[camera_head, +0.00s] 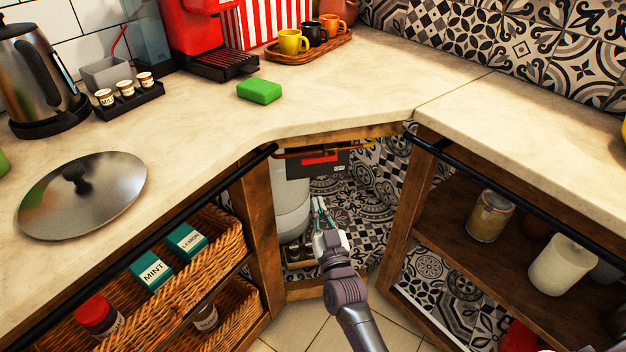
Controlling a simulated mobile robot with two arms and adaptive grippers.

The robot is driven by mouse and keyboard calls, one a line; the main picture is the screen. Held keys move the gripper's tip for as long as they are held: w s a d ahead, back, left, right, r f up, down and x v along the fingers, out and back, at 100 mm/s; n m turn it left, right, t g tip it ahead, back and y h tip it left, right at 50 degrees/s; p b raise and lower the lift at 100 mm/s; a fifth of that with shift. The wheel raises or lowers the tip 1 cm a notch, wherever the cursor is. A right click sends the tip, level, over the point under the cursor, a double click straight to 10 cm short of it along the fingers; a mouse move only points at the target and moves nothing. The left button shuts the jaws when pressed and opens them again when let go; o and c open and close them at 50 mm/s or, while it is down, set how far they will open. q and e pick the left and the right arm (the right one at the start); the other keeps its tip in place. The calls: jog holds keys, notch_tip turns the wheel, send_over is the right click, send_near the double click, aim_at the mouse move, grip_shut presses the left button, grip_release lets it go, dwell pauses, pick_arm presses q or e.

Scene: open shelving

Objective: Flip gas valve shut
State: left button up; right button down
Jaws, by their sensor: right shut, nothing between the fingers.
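The gas valve's red handle (320,158) lies roughly level in front of a dark plate, under the countertop in the open corner cabinet. My right gripper (320,207) reaches into the cabinet opening from below. Its fingers are shut and empty, and it appears below the red handle, apart from it. A white tank (291,212) stands left of the gripper and below the valve. My left gripper is not in view.
The countertop (330,105) overhangs the opening. Wooden posts (262,225) and black rails (520,205) flank it. Wicker baskets (200,262) are left, and a shelf with a jar (490,216) and a white candle-like cylinder (560,266) is right. A green sponge (259,91) lies above.

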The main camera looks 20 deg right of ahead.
aim_at(313, 162)
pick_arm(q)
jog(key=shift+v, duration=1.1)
pick_arm(e)
jog(key=r, duration=0.2)
jog(key=r+t, duration=0.1)
jog(key=shift+d+m+h, duration=0.3)
jog(key=shift+d+h, duration=0.1)
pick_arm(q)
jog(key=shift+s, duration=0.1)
pick_arm(e)
jog(key=shift+w, duration=0.1)
pick_arm(q)
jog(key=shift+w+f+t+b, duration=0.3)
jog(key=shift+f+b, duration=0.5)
jog(key=shift+b, duration=0.2)
pick_arm(e)
jog(key=shift+x, duration=5)
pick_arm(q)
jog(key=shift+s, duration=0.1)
pick_arm(e)
jog(key=shift+f, duration=0.1)
